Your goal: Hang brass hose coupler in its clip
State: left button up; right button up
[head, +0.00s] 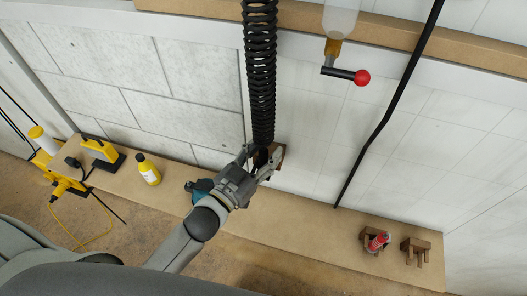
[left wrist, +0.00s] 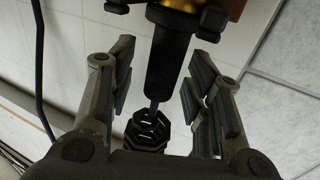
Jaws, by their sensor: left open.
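The black coiled hose (head: 260,75) hangs down from the top of the head view to my left gripper (head: 262,157). In the left wrist view the fingers are open, one on each side of a black sleeve (left wrist: 168,60), with visible gaps. A gold-coloured brass part (left wrist: 180,4) shows at the sleeve's upper end, cut by the frame edge. The coiled hose (left wrist: 150,128) shows beyond its lower end. A brown wooden clip (head: 280,152) is on the wall side of the gripper; a corner of it (left wrist: 235,9) shows beside the brass. Whether the coupler is seated cannot be told.
A wooden bench (head: 310,235) runs along the wall. On it are a yellow bottle (head: 149,170), a teal tool (head: 199,188) and two wooden holders (head: 415,246), one with a red item (head: 378,241). A black hose (head: 390,115) and a red-knobbed lever (head: 361,77) hang to the right.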

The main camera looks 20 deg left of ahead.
pick_arm(q)
jog(key=v, duration=1.2)
